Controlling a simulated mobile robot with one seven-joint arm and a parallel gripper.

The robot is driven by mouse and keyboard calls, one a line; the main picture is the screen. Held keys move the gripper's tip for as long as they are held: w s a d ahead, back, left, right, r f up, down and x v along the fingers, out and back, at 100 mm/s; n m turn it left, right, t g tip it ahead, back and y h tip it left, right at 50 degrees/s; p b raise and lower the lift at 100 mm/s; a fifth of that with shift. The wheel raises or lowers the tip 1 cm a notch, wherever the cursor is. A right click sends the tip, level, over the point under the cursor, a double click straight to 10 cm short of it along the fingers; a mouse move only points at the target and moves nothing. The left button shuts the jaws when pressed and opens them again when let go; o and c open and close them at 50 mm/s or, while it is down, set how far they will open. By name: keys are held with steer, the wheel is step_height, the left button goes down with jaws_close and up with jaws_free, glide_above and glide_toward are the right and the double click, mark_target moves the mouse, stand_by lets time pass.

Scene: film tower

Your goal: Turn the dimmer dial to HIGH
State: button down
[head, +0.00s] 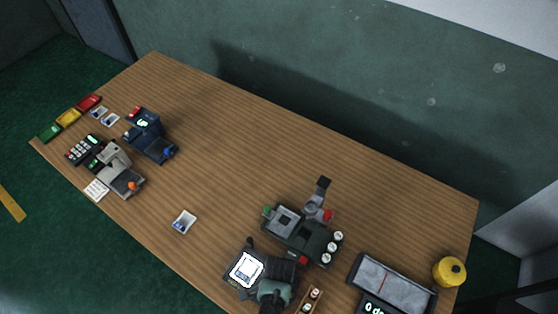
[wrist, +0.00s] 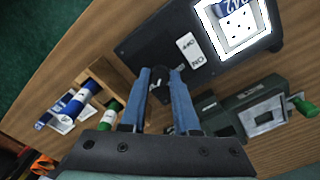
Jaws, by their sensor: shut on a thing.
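The light box (head: 230,281) stands at the table's front edge in the head view, with a bright lit panel. In the wrist view, the light box (wrist: 150,40) fills the top, with a white ON/OFF switch (wrist: 194,57) and a lit panel bearing a dark-dotted picture (wrist: 238,27). The dark dimmer dial (wrist: 160,88) sits between the two blue fingers of my gripper (wrist: 161,76), which is shut on it. The fingers hide the dial's sides, and its pointer and any HIGH mark cannot be read. In the head view my arm covers the dial.
A wooden rack (wrist: 104,72) and a blue-and-white roll (wrist: 86,92) lie left of my fingers. A dark green machine (head: 293,241) stands close behind the light box. A grey-topped tray (head: 391,277) and yellow pot (head: 449,271) are at right. The table's middle is mostly clear.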

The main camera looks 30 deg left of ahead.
steer(key=shift+m, duration=1)
steer(key=c, duration=0.7)
jaws_free()
steer(key=shift+o, duration=0.2)
step_height(320, 180, up, 13)
